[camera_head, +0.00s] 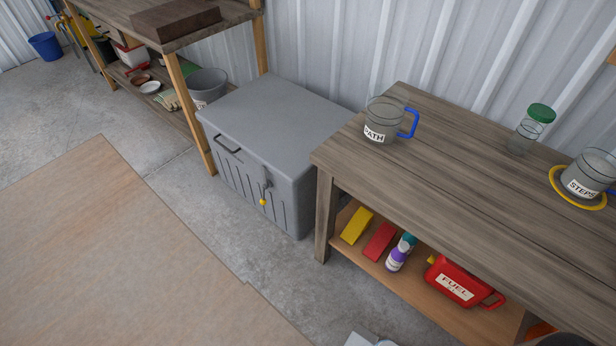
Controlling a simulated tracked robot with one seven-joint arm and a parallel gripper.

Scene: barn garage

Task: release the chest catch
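The grey chest (270,115) stands on the floor between two wooden benches, with its lid down. A dark bar handle (228,144) is on its front, towards the left. The catch (266,185) is a small dark metal piece on the right part of the front, below the lid edge. A small yellow knob or tag (263,202) hangs at its lower end. The catch is too small to tell whether it is fastened. My gripper is not in view.
The right bench (450,165) stands close to the chest's right side. It bears a PATH jug (382,122), a green-lidded jar (531,130) and a STEPS cup (585,178). A red fuel can (462,283) is on its shelf. Floor before the chest is clear, with a flat board (110,250).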

